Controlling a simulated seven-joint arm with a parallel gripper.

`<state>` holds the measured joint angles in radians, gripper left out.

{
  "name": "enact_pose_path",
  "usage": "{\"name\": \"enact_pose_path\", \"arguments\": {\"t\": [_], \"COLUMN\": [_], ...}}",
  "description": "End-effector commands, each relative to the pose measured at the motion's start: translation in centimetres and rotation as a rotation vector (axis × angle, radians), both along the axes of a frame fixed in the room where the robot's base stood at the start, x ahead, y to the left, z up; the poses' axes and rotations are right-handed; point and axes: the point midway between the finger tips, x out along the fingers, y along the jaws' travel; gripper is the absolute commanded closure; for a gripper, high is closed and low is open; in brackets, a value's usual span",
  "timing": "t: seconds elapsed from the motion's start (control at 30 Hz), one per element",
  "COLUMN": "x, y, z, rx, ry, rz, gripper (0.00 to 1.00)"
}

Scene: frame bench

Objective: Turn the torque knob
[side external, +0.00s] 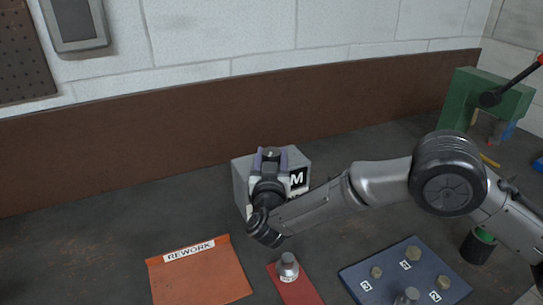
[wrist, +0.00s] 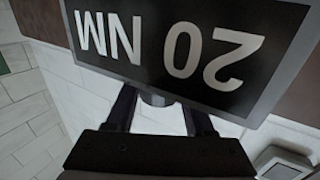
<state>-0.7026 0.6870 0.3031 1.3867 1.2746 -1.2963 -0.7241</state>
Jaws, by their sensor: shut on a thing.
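In the wrist view, a grey rounded part of the knob (wrist: 152,98) shows between the fingers, partly covered by the label. The black label (wrist: 180,45) reads "20 NM" upside down there. In the side view, my gripper and arm hide much of the box front, and only an "M" of the label shows.
An orange-red REWORK mat (side external: 200,278) lies at the front left. A smaller red mat (side external: 300,286) bears a metal part (side external: 287,267). A blue plate (side external: 385,262) with several bolts is at the front right. A green frame (side external: 465,98) stands at the far right. The bench left of the box is clear.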

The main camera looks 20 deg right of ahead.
Motion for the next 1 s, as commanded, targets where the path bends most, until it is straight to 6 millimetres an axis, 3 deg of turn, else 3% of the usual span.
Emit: {"name": "enact_pose_path", "arguments": {"t": [0.4, 0.43, 0.57, 1.0], "x": [0.0, 0.0, 0.0, -0.74], "y": [0.02, 0.02, 0.01, 0.45], "z": [0.06, 0.06, 0.05, 0.06], "rx": [-0.002, -0.002, -0.002, 0.0], "ry": [-0.001, -0.001, -0.001, -0.001], "rz": [-0.007, -0.007, -0.007, -0.005], "gripper": [1.0, 0.43, 0.19, 0.17]}}
